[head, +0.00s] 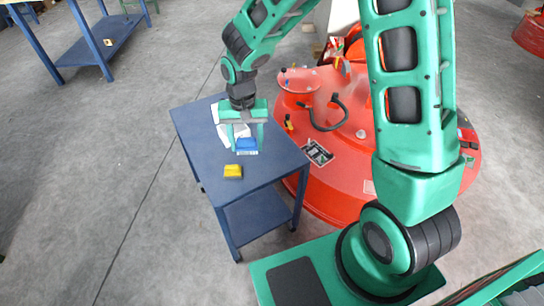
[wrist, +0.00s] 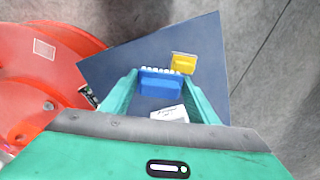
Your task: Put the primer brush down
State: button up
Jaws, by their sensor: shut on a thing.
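The primer brush (head: 247,144) is a blue block with a row of pale bristles along one side. My gripper (head: 246,138) is shut on it, with one green finger at each end. In the wrist view the brush (wrist: 160,84) sits between the fingertips (wrist: 160,76), over the dark blue table top (wrist: 125,65). The table (head: 262,174) also shows in the head view below the gripper. I cannot tell for sure whether the brush touches the table top or hangs just above it.
A yellow block (head: 233,171) lies on the table close to the brush, also in the wrist view (wrist: 183,63). White sheets or a white item (head: 224,134) lie behind the gripper. A large red round magnet (head: 345,175) stands right beside the table. The table's front is clear.

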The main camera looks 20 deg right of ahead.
jog(key=shift+s+a, duration=0.15)
jog(key=shift+s, duration=0.05)
jog(key=w+d+f, duration=0.1)
jog(key=d+f, duration=0.1)
jog(key=d, duration=0.1)
jog(key=w+d+f, duration=0.1)
jog(key=d+f, duration=0.1)
jog(key=d, duration=0.2)
jog(key=w+d+f, duration=0.2)
jog(key=d, duration=0.1)
jog(key=shift+w+d+f, duration=0.1)
jog(key=shift+d+f, duration=0.1)
jog(key=shift+f, duration=2.2)
jog(key=shift+f, duration=0.1)
jog(key=o, duration=0.9)
jog(key=shift+o, duration=0.2)
